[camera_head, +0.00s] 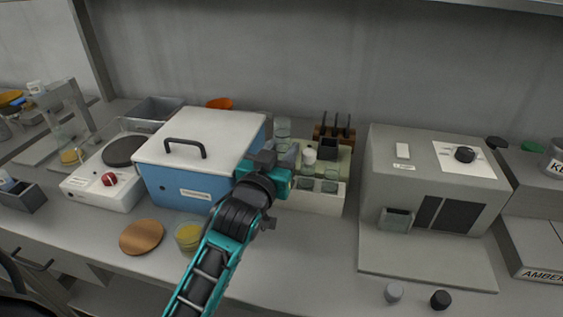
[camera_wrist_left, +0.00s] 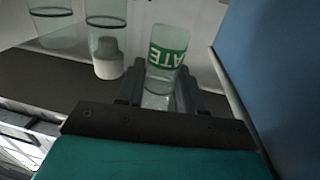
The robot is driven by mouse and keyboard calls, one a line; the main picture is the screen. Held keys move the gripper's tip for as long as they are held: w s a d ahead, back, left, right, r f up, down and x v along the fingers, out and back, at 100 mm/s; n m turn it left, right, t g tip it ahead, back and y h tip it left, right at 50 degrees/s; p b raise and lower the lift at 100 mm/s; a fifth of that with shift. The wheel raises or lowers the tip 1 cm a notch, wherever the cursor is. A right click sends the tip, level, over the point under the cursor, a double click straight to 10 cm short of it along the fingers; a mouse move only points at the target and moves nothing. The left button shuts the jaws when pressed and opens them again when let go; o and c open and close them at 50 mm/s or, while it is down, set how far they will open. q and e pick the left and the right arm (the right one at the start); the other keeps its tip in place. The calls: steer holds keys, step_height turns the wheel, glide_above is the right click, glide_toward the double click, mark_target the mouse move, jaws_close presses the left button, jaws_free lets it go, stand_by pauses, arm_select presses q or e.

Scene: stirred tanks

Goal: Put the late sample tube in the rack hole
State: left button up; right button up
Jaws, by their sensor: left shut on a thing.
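My left gripper (camera_head: 276,162) is shut on a clear glass tube with a green label (camera_wrist_left: 168,58). The letters "ATE" show upside down on the label in the left wrist view, where the gripper's dark fingers (camera_wrist_left: 160,85) flank the tube. In the head view the gripper hides most of the tube. A cream rack-like box (camera_head: 316,204) with several clear glass vessels stands just right of and behind the gripper. Its holes are too small to make out. My right gripper is not in view.
A blue box with a white lid (camera_head: 190,194) stands close on the left of the gripper. A grey machine (camera_head: 425,190) stands to the right. A yellow-filled beaker (camera_head: 188,238) and a brown round board (camera_head: 142,237) are in front.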

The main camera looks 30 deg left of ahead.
arm_select(q)
steer(key=shift+f, duration=1.15)
steer(key=shift+f, duration=0.1)
steer(key=shift+f+b, duration=0.35)
steer(key=shift+f, duration=0.15)
steer(key=o, duration=0.8)
